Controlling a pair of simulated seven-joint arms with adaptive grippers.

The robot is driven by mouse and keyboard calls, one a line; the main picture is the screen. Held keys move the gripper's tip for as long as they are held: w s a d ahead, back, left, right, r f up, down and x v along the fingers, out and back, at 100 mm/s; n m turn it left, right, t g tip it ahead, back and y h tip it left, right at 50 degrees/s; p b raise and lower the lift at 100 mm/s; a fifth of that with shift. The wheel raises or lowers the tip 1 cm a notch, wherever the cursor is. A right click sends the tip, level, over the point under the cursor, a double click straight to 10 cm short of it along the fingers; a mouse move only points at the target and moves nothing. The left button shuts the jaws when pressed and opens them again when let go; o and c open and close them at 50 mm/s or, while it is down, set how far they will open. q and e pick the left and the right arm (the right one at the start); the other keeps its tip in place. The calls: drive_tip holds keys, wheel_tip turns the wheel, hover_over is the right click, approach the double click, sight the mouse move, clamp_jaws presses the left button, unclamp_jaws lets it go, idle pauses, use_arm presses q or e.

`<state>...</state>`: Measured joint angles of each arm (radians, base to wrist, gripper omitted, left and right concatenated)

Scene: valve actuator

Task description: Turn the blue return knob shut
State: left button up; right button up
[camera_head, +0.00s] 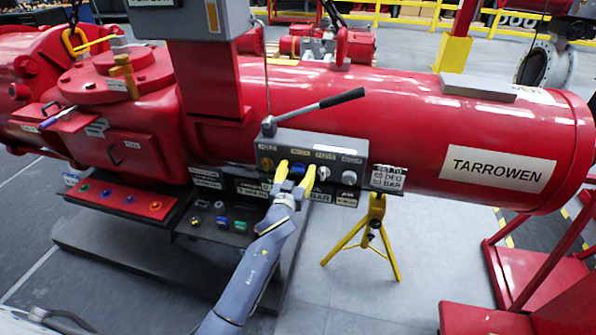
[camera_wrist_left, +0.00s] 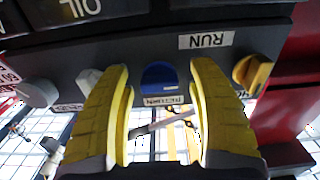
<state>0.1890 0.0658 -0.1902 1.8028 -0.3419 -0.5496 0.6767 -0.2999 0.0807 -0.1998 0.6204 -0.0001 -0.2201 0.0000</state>
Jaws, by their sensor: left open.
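The blue return knob (camera_wrist_left: 160,76) sits on the dark valve panel, with a RETURN label (camera_wrist_left: 163,100) beside it in the left wrist view. My left gripper (camera_wrist_left: 162,75) is open, with one yellow finger on each side of the knob. Small gaps show between the fingers and the knob, so I see no grip on it. In the head view the blue knob (camera_head: 297,168) shows small between the yellow fingertips of my left gripper (camera_head: 296,172) at the grey control block (camera_head: 345,142). My right gripper is not in view.
A yellow knob (camera_wrist_left: 252,72) and a pale grey knob (camera_wrist_left: 88,82) flank the blue one. A black-handled lever (camera_head: 325,105) stands out above the block. The red cylinder (camera_head: 420,120) lies behind. A yellow stand (camera_head: 372,240) is to the right below.

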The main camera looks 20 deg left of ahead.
use_arm(q)
clamp_jaws()
idle(0.5)
idle(0.3)
